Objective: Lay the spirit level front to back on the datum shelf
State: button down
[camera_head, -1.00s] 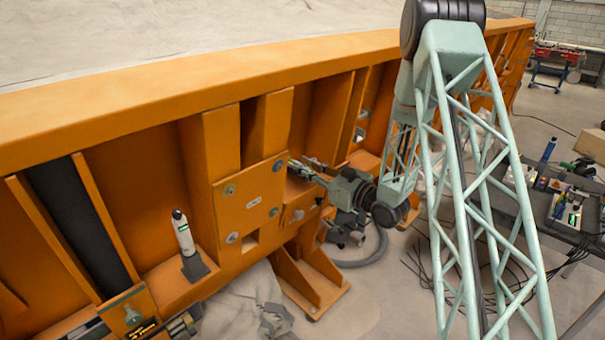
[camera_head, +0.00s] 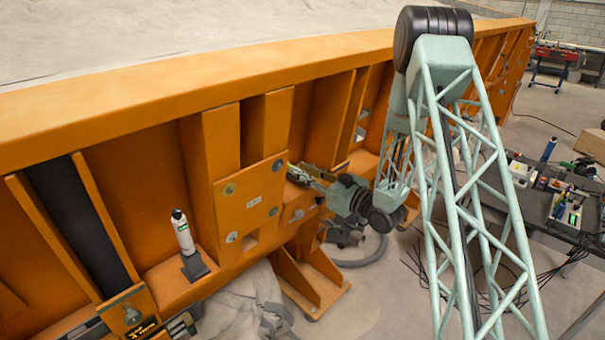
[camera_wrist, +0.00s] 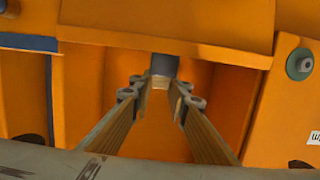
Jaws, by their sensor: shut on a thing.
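My gripper (camera_head: 300,173) is at the orange frame's bay, just right of the bolted plate. In the wrist view its two fingers (camera_wrist: 160,92) come together on a small dark grey block (camera_wrist: 164,66), which I take to be the end of the spirit level. In the head view a small yellow-green bit shows at the fingertips; the rest of the level is hidden. An orange ledge (camera_wrist: 165,38) crosses the wrist view beyond the fingertips. I cannot tell whether this is the datum shelf, or whether the level touches it.
The bolted orange plate (camera_head: 250,205) stands close left of my gripper. A white handheld device (camera_head: 183,233) stands on a lower ledge farther left. Upright ribs (camera_head: 338,120) flank the bay. A dark bench with tools (camera_head: 530,190) is at right.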

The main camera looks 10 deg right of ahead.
jog(key=shift+f, duration=0.25)
jog(key=shift+f, duration=0.15)
jog(key=c, duration=2.5)
grip_release()
jog(key=shift+s, duration=0.1)
jog(key=v, duration=1.2)
jog(key=shift+a, duration=0.1)
